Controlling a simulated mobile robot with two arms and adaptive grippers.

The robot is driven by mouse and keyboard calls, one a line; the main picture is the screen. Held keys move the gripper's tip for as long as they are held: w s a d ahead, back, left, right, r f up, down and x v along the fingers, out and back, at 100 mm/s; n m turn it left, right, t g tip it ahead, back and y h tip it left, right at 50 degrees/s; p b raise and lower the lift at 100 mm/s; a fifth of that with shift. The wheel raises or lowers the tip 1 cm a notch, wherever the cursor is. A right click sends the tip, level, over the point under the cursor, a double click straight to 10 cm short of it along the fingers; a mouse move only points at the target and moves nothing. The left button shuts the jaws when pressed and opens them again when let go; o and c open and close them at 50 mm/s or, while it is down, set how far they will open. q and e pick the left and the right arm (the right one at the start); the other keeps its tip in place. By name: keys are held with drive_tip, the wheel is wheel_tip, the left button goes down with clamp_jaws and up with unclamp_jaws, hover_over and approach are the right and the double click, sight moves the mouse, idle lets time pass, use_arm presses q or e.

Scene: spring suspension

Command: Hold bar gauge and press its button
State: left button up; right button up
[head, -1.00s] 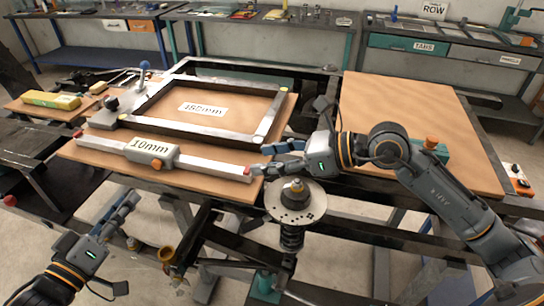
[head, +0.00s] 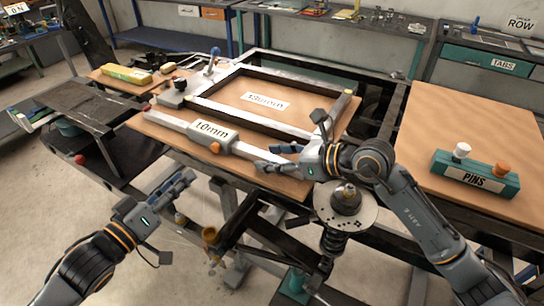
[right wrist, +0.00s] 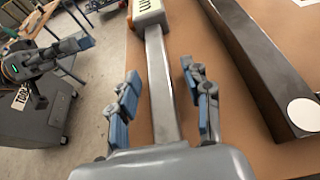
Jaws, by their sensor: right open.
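The bar gauge (head: 172,121) is a long pale grey bar with a box marked 10mm (head: 213,131) and an orange button (head: 215,148) on the box's near side. It lies on the near brown board. My right gripper (head: 279,157) is open over the bar's right part. In the right wrist view its fingers (right wrist: 159,78) stand on either side of the bar (right wrist: 158,85), with gaps visible. The bar's right end is hidden behind this gripper. My left gripper (head: 176,184) is in front of the board, below the box and away from the bar. Its finger gap is unclear.
A rectangular metal frame (head: 230,114) lies just behind the gauge. A spring-and-disc assembly (head: 345,208) stands below my right gripper. A teal PINS block (head: 475,172) sits on the right board (head: 450,120), which is otherwise largely clear.

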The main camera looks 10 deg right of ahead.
drive_tip(key=shift+w+a+f, duration=0.1)
drive_tip(key=shift+a, duration=0.1)
clamp_jaws()
idle(0.4)
idle(0.6)
